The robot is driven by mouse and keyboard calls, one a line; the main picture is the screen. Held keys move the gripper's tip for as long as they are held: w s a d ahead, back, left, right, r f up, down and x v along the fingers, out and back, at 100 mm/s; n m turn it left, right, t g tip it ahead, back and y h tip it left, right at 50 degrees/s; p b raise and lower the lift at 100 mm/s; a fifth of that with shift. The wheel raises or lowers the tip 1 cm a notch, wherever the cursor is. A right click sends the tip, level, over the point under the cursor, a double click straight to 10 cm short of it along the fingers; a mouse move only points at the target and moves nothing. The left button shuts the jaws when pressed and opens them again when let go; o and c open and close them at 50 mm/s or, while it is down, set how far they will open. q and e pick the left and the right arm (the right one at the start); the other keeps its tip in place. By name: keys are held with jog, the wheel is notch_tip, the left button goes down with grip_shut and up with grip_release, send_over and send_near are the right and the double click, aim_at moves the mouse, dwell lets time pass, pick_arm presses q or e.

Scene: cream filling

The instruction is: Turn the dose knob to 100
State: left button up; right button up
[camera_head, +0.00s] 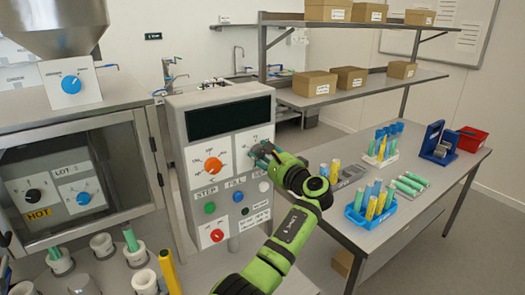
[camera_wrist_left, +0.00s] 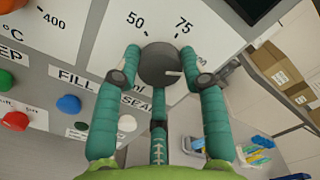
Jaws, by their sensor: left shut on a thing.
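The dose knob (camera_wrist_left: 160,64) is a dark grey round knob on a white scale plate in the left wrist view. The numbers 50 and 75 show above it; no 100 is readable. A short white mark shows on the knob's lower right, pointing right. My left gripper (camera_head: 262,152) comes up to the upper right plate of the grey control panel (camera_head: 180,130) and mostly hides the knob in the head view. Its teal fingers sit on both sides of the knob, shut on it. My right gripper is not in view.
An orange knob (camera_head: 213,165) sits left of the dose plate. Below are a green button (camera_head: 210,208), a blue button (camera_head: 238,196) and a red knob (camera_head: 217,235). A table (camera_head: 340,210) with tube racks stands to the right.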

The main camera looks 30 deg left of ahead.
pick_arm(q)
jog(key=shift+w+d+r, duration=0.1)
jog(key=shift+r, duration=0.05)
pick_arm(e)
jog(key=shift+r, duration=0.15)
pick_arm(q)
jog(key=o, duration=1.1)
jog(key=shift+m, duration=0.3)
jog(key=shift+o, duration=0.2)
jog(key=shift+w+f, duration=0.2)
jog(key=shift+f, duration=0.05)
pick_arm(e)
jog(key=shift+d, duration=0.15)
pick_arm(q)
jog(key=shift+s, duration=0.1)
jog(key=v, duration=1.2)
